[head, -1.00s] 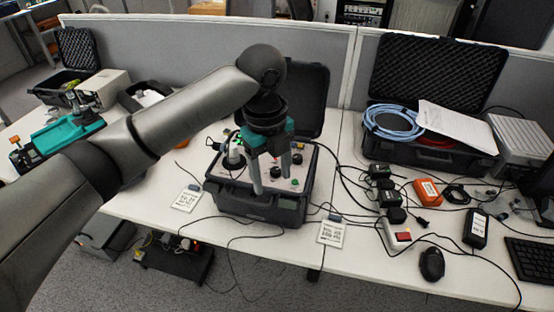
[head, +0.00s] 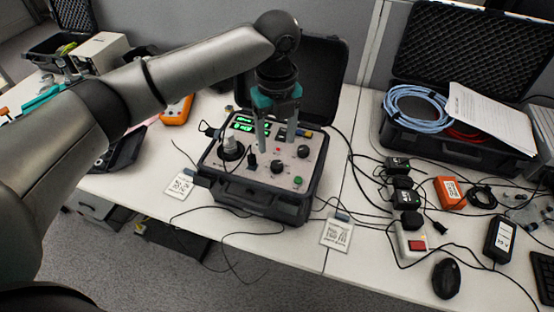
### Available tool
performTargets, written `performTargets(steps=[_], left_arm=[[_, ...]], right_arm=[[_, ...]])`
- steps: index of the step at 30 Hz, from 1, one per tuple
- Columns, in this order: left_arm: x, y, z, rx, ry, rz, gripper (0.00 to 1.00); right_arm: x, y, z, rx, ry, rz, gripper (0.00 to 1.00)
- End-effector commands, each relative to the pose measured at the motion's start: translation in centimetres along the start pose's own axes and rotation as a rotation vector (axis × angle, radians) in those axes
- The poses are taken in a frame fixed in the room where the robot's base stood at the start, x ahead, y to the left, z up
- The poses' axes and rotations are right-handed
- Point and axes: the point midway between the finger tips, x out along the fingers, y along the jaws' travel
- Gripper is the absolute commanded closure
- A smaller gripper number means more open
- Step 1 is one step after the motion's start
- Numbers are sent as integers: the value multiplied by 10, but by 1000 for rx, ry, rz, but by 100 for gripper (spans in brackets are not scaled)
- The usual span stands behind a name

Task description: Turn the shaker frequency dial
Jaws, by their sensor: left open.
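The shaker unit (head: 262,205) is an open black case with a pale control panel and lit green displays (head: 242,123). Two black dials show on the panel: one at the front middle (head: 277,166) and one to the right (head: 303,151). Their labels are too small to read, so I cannot tell which sets the frequency. My left gripper (head: 276,143) points down over the rear middle of the panel. Its two grey fingers are apart with nothing between them, and their tips appear behind the front dial and left of the right dial. My right gripper is out of view.
A grey cylinder (head: 229,145) stands at the panel's left, and a green button (head: 298,181) is at its front right. The raised lid (head: 318,85) is behind the gripper. Cables, a power strip (head: 410,238) and a mouse (head: 447,279) lie to the right.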

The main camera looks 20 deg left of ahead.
Motion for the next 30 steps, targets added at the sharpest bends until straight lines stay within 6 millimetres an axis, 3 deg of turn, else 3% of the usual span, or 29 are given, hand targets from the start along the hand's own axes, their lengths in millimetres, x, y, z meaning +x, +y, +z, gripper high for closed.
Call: performTargets(steps=[1, 6, 12, 24, 30], left_arm=[[14, 1, 0, -2, 1, 3, 33], [47, 0, 0, 0, 0, 2, 33], [70, 0, 0, -1, -1, 0, 33], [75, 0, 0, 0, -1, 0, 35], [75, 0, 0, 0, -1, -1, 57]], right_arm=[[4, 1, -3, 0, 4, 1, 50], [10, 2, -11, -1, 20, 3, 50], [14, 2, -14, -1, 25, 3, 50], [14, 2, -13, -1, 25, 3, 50], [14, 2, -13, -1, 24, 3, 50]])
